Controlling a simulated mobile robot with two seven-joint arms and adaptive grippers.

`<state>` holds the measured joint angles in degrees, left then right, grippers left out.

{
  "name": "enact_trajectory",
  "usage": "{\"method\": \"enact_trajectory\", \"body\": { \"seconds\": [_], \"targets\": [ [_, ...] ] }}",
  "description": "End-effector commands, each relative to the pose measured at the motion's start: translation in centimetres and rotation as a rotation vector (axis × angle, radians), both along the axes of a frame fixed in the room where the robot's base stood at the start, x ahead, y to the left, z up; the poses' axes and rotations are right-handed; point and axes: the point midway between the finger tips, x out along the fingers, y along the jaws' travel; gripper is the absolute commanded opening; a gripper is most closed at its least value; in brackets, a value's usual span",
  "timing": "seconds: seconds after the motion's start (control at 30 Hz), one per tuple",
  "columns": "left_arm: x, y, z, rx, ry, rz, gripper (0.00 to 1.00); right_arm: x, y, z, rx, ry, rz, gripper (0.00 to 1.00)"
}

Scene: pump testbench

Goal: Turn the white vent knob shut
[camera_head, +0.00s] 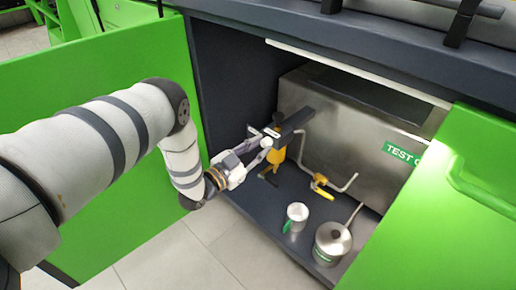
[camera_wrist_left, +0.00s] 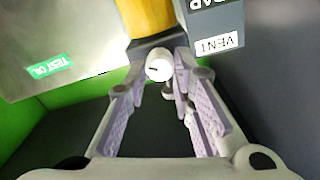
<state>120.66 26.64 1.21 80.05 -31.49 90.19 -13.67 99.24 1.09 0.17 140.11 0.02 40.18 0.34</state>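The white vent knob (camera_wrist_left: 158,65) is small and round, with a short dark mark on its left side in the left wrist view. It sits on a dark block below a yellow cylinder (camera_wrist_left: 150,18), beside a white VENT label (camera_wrist_left: 219,42). My left gripper (camera_wrist_left: 160,63) is open, with one fingertip on each side of the knob. A narrow gap shows on the right; contact on the left is unclear. In the head view my left gripper (camera_head: 260,141) reaches into the cabinet at the yellow-and-dark pump unit (camera_head: 283,147); I cannot make out the knob there. My right gripper is not in view.
A steel test tank (camera_head: 345,125) stands behind the unit. Green panels (camera_head: 440,210) flank the opening, and a dark ledge (camera_head: 350,40) runs above.

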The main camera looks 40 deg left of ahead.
Motion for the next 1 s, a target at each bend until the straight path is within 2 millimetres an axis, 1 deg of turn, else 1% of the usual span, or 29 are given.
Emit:
{"method": "enact_trajectory", "body": {
  "seconds": [0.27,0.47,1.0],
  "targets": [
    [-0.04,0.04,-0.02,-0.028,0.003,0.000,0.00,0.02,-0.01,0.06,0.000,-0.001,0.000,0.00],
    [-0.07,0.06,0.01,-0.130,0.012,0.000,0.00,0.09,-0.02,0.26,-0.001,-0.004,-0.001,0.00],
    [-0.07,0.09,-0.05,-0.627,0.057,0.001,0.00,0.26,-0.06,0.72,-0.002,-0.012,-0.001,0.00]
  ]
}}
